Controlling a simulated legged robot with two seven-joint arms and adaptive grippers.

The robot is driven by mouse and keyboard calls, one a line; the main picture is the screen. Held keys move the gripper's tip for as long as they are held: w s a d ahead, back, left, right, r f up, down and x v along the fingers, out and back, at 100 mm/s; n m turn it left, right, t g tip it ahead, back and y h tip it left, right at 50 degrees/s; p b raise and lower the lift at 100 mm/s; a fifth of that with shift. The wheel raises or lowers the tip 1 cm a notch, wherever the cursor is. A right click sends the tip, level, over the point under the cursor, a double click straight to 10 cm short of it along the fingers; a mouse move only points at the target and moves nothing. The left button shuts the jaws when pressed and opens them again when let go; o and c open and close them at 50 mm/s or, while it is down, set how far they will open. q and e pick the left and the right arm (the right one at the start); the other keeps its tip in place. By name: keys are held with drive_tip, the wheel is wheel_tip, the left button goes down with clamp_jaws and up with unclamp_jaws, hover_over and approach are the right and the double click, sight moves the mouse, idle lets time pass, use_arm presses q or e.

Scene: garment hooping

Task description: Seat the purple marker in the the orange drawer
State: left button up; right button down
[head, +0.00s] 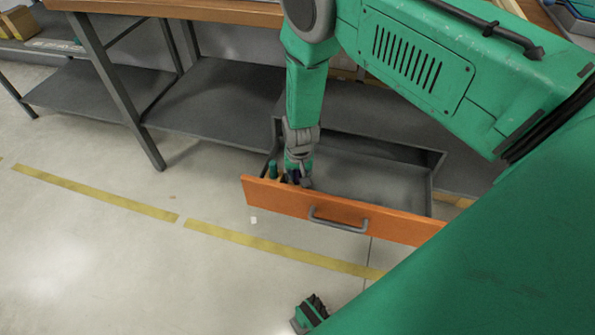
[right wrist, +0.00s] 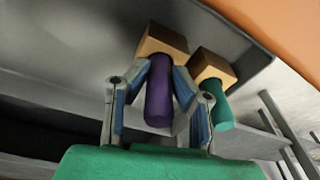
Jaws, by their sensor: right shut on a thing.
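The orange drawer (head: 350,213) is pulled open below the bench, with a grey inside and a grey handle. My right gripper (head: 298,178) reaches down into its left end, just behind the orange front. In the right wrist view this gripper (right wrist: 160,75) is shut on the purple marker (right wrist: 159,95). The marker's far end meets a small wooden block (right wrist: 161,42); I cannot tell whether it is in the block or only against it. In the head view the purple marker (head: 292,177) is mostly hidden by the gripper.
A green marker (right wrist: 220,108) stands at a second wooden block (right wrist: 211,66) close beside; it also shows in the head view (head: 273,169). The drawer's middle and right are empty. A grey shelf (head: 215,95) and bench leg (head: 120,90) stand to the left.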

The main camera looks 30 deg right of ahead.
drive_tip(key=shift+f+b, duration=0.4)
drive_tip(key=shift+f, duration=0.25)
drive_tip(key=c, duration=1.3)
unclamp_jaws()
wheel_tip(320, 180, up, 12)
drive_tip(key=s, duration=0.1)
drive_tip(key=shift+s+a, duration=0.2)
drive_tip(key=shift+a, duration=0.1)
drive_tip(key=shift+f, duration=0.1)
